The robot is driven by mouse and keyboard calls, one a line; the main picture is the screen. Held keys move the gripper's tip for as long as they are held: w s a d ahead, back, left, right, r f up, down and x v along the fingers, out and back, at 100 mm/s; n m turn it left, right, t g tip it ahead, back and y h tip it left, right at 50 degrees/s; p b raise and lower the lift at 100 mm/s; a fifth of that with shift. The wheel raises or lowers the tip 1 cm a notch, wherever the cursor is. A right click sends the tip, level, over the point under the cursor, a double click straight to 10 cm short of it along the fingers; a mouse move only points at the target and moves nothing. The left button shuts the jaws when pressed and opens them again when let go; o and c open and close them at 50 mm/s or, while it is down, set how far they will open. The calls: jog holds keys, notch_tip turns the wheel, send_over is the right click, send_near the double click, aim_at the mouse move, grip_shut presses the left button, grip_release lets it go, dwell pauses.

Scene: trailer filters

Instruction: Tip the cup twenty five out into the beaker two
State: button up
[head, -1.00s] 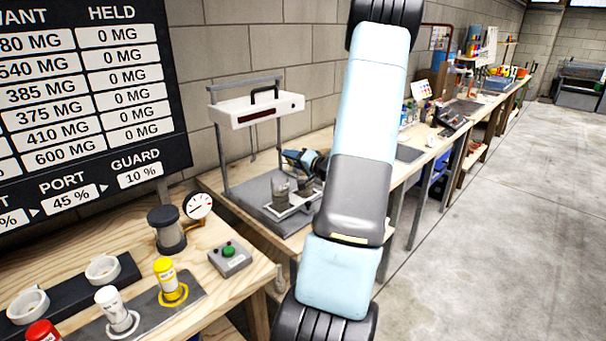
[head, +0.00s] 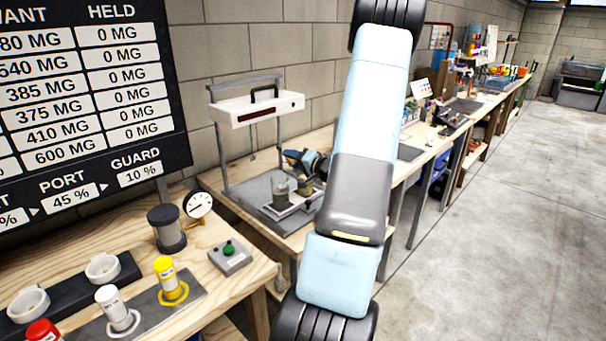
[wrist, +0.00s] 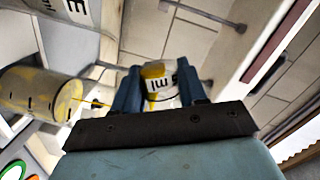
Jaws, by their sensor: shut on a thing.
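My gripper (wrist: 160,78) is shut on a small cup (wrist: 163,84), which has a printed label and yellow on its side. The cup is tilted in the wrist view, and a thin yellow stream runs from it to the left. The stream leads to the mouth of a clear beaker (wrist: 42,95) with dark graduation marks and yellow inside. Its number cannot be read. In the head view my gripper (head: 304,163) is above the glassware, partly behind my arm. A clear beaker (head: 281,191) stands below it; the cup cannot be made out there.
A white frame with a handle (head: 256,108) stands over the grey tray (head: 250,193), close behind my gripper. The floor at right is clear.

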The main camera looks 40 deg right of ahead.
jog(key=shift+r+m+p, duration=0.3)
jog(key=shift+m+p, duration=0.15)
jog(key=shift+m, duration=0.25)
dwell(1.1)
jog(key=shift+d+r+m+t+p, duration=0.3)
jog(key=shift+d+m+p, duration=0.25)
jog(key=shift+m, duration=0.35)
dwell(1.1)
jog(key=shift+d+r+m+y+p, duration=0.1)
jog(key=shift+r+m+y+p, duration=0.25)
jog(key=shift+m, duration=0.45)
dwell(0.9)
jog(key=shift+d+f+m+t+p, duration=0.2)
jog(key=shift+f+m+t+p, duration=0.25)
jog(key=shift+f+m, duration=0.3)
dwell(0.9)
jog(key=shift+s+d+r+m+p, duration=0.1)
jog(key=shift+r+m+p, duration=0.2)
jog(key=shift+m, duration=0.25)
dwell(0.4)
